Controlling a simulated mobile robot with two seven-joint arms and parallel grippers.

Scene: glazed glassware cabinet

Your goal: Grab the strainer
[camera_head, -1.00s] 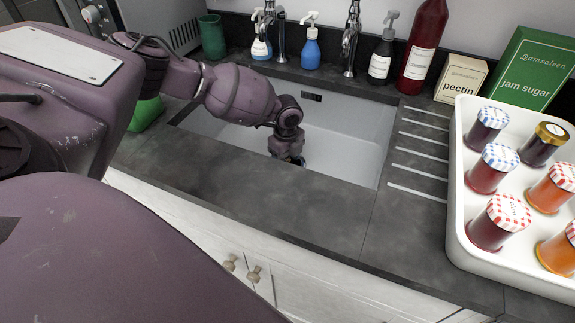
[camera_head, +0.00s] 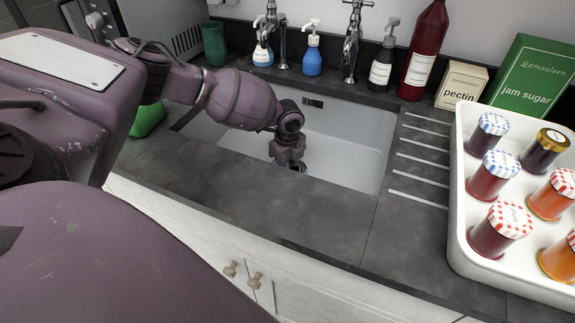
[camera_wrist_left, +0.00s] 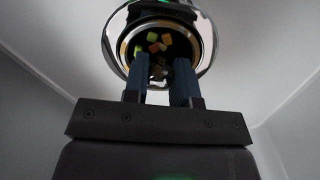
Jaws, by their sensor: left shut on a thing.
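The strainer (camera_wrist_left: 125,45) shows at the top of the left wrist view as a round, shiny metal basket with a dark inside and several green, orange and yellow scraps in it. My left gripper (camera_wrist_left: 160,70) has its two blue fingers in over the strainer and is shut on its small middle part, mostly hidden between the fingertips. In the head view my left gripper (camera_head: 288,152) points down into the white sink (camera_head: 345,150). The fingers and strainer are largely hidden there by the wrist and the sink's front edge. I cannot tell whether the strainer is clear of the drain.
Sink walls surround my left gripper. Taps (camera_head: 352,40) and soap bottles (camera_head: 312,55) stand behind. A green cup (camera_head: 214,45) is at the back left. A white tray (camera_head: 457,215) of jam jars is at the right. The grooved drainboard (camera_head: 415,160) is clear.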

